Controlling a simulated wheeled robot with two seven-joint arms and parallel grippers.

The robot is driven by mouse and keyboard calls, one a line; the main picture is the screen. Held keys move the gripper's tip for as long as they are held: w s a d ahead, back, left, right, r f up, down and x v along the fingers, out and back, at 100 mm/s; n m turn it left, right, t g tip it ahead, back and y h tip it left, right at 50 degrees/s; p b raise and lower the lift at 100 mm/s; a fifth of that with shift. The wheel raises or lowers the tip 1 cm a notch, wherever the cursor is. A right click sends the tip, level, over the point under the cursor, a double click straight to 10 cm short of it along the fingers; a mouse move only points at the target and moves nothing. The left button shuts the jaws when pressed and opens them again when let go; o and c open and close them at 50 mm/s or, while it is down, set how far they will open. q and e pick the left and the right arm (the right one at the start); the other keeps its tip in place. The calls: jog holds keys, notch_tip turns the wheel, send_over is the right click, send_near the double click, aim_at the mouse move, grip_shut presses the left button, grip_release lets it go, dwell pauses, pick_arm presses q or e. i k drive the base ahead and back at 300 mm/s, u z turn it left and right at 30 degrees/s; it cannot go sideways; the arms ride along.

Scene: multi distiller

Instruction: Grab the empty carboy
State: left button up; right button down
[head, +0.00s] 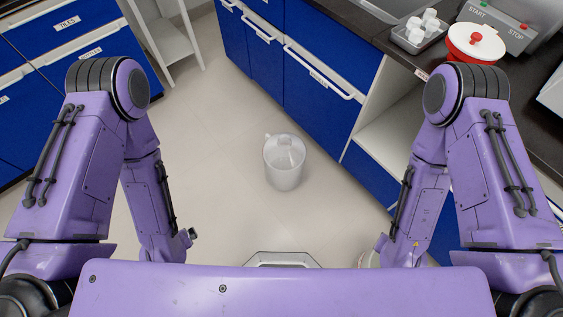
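A translucent whitish carboy (284,172) stands upright on the floor in the head view, near the middle of the picture. It looks empty, though its inside is hard to make out. It is in front of the blue cabinets and apart from both my arms. My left arm comes down on the left and my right arm on the right. A small dark part shows at the low end of my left arm, but the fingers of both grippers are hidden behind my own body.
Blue cabinets (315,95) with white handles line the back and right. A dark counter (360,22) holds a tray of white containers (418,35), a red and white pot (475,42) and a START/STOP panel (497,22). A white stand (170,40) is back left. Floor (215,130) around the carboy is clear.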

aim_at(284, 154)
jog(key=u, duration=1.35)
jog(key=i, duration=1.2)
jog(key=z, duration=2.35)
